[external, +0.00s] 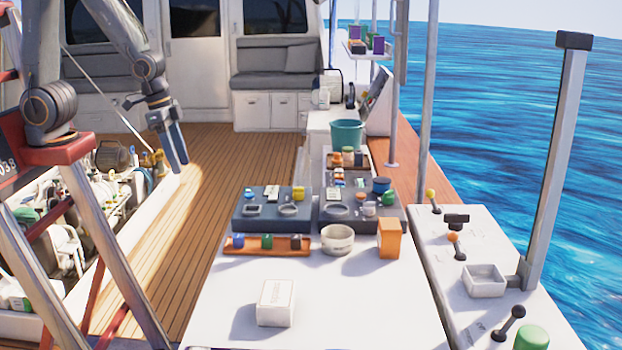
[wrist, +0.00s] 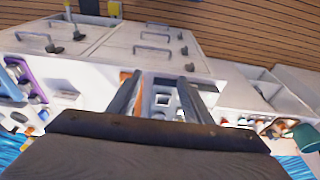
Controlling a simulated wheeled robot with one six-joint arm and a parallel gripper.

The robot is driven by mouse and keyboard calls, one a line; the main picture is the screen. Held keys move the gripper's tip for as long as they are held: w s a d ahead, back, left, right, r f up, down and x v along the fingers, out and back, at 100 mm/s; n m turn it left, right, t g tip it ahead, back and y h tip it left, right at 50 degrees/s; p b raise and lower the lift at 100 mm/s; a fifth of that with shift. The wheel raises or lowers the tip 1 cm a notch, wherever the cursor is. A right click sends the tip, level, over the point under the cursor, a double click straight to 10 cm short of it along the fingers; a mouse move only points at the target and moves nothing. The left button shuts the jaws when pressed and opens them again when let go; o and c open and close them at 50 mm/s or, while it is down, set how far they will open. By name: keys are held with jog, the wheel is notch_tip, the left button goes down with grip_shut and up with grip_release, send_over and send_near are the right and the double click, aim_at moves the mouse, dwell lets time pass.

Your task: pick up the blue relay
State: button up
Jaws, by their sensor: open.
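My gripper (external: 178,166) hangs open and empty over the wooden deck, left of the white table, in the external view. In the wrist view its two dark fingers (wrist: 160,78) are apart with nothing held between them. A small blue piece (external: 238,241) stands at the left end of an orange tray (external: 270,252) on the table. Another small blue piece (external: 248,193) sits on the left grey block (external: 262,224). They are too small to tell which is the blue relay. My gripper is well away from both.
A white box (external: 276,303), a round pale bowl (external: 337,240) and an orange container (external: 390,239) stand on the table. A second grey block (external: 361,222) holds several small parts. A teal bucket (external: 347,135) stands behind. The table's front is mostly clear.

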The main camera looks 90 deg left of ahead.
jog(key=shift+c, duration=1.4)
jog(key=m+g+b, duration=0.3)
jog(key=m+b, duration=0.7)
jog(key=m, duration=0.8)
send_over(238, 236)
jog(key=f, duration=1)
jog(key=shift+d, duration=0.25)
jog(key=shift+a+f+p, duration=0.2)
jog(key=shift+f+p, duration=0.65)
jog(key=shift+f, duration=1.05)
jog(key=shift+a+f+p, duration=0.15)
jog(key=shift+f+p, duration=0.7)
jog(key=shift+f, duration=1)
grip_shut()
